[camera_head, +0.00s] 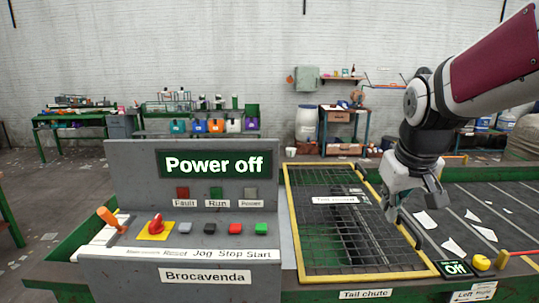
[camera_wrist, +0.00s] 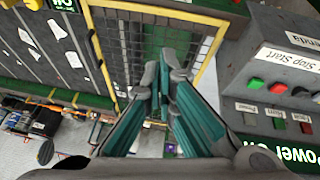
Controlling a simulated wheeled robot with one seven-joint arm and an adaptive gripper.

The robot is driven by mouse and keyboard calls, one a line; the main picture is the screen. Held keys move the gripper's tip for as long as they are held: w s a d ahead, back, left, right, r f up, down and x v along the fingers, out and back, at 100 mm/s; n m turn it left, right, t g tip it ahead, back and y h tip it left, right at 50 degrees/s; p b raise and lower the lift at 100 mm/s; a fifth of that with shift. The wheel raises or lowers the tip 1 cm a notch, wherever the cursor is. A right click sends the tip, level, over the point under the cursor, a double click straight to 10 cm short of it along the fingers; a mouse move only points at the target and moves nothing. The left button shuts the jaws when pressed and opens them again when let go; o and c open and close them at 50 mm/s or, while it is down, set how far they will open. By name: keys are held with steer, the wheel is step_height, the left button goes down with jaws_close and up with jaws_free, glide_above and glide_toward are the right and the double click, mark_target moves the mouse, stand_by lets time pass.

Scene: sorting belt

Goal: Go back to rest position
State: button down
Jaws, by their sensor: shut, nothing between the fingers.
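My gripper (camera_head: 391,213) hangs from my arm at the right in the head view, over the right edge of the yellow-framed mesh guard (camera_head: 327,270) of the tail chute. In the wrist view its fingers (camera_wrist: 158,85) are together at the tips with nothing between them. Behind them the mesh guard (camera_wrist: 205,70) and its yellow frame show. The control panel (camera_head: 130,180) stands left of the guard. Its display (camera_head: 215,164) reads "Power off".
The dark belt (camera_head: 470,215) with scattered white scraps lies right of the guard. A small "Off" display (camera_head: 453,268) and yellow button (camera_head: 480,262) sit at its front edge.

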steer(key=s+a, duration=0.2)
steer(key=s, duration=0.8)
steer(key=s+a+m+t+y, duration=0.1)
steer(key=s+a, duration=0.2)
steer(key=s, duration=0.7)
steer(key=shift+s+r+m, duration=0.25)
steer(key=shift+r+m, duration=0.05)
steer(key=shift+r, duration=0.05)
